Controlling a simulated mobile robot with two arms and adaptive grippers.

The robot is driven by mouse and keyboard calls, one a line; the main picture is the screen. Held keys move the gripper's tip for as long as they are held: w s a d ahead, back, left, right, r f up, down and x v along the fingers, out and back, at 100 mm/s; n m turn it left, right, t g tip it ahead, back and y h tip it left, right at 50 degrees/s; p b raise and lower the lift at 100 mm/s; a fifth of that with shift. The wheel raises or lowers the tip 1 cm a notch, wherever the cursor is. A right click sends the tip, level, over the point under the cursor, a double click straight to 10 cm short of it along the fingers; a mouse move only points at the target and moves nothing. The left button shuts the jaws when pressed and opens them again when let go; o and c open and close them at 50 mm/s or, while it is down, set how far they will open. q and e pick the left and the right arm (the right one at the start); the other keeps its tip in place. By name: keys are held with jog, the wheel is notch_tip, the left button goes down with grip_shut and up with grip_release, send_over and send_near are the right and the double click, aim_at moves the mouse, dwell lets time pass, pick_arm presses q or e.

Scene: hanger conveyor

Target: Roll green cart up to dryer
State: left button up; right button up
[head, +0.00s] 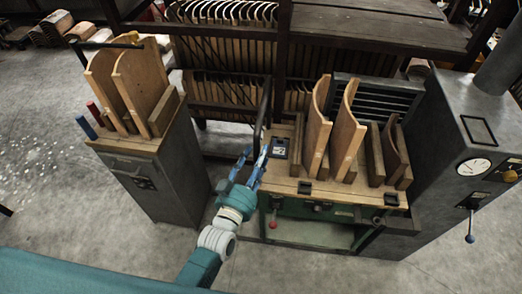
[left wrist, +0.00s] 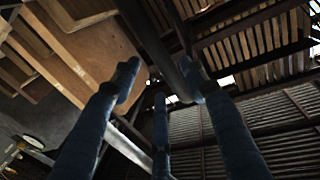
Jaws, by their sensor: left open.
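The green cart (head: 290,207) has a green frame, a wooden top and curved wooden pieces standing on it. It stands right of centre in the head view, its right end close beside the grey dryer (head: 462,130) with a round gauge; I cannot tell whether they touch. My left gripper (head: 257,156) is open at the cart's left end, beside a dark upright bar (head: 263,112). In the left wrist view, the fingers (left wrist: 160,82) are spread, with the dark bar (left wrist: 158,45) showing between them; contact is unclear. My right gripper is not in view.
A grey cabinet (head: 170,185) with wooden forms on top stands to the left. A rack (head: 225,60) of hanging curved wooden pieces stands behind. Concrete floor (head: 110,235) is free in front of the cabinet. A red-knobbed lever (head: 272,222) sticks out from the cart's front.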

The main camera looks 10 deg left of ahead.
pick_arm(q)
jog(key=v, duration=0.9)
jog(key=shift+d, duration=0.15)
jog(key=s+a+f+g, duration=0.1)
jog(key=s+f+g, duration=0.25)
jog(key=f, duration=0.65)
jog(key=s+a+f+g+y, duration=0.15)
jog(key=s+f, duration=0.25)
jog(key=f, duration=0.6)
jog(key=s+a+f+g, duration=0.1)
jog(key=s+f+g, duration=0.2)
jog(key=f, duration=0.7)
jog(key=s+a+f+g, duration=0.3)
jog(key=s+f, duration=0.3)
jog(key=s, duration=0.3)
jog(key=s+a+f+g+y, duration=0.1)
jog(key=s+a+f, duration=0.3)
jog(key=s, duration=0.5)
jog(key=s+a+f+g+y, duration=0.1)
jog(key=s+a+f+g, duration=0.2)
jog(key=s+f, duration=0.6)
jog(key=shift+s+a+g+b, duration=0.4)
jog(key=shift+s+g, duration=0.05)
jog(key=shift+g, duration=0.35)
jog(key=shift+y, duration=0.25)
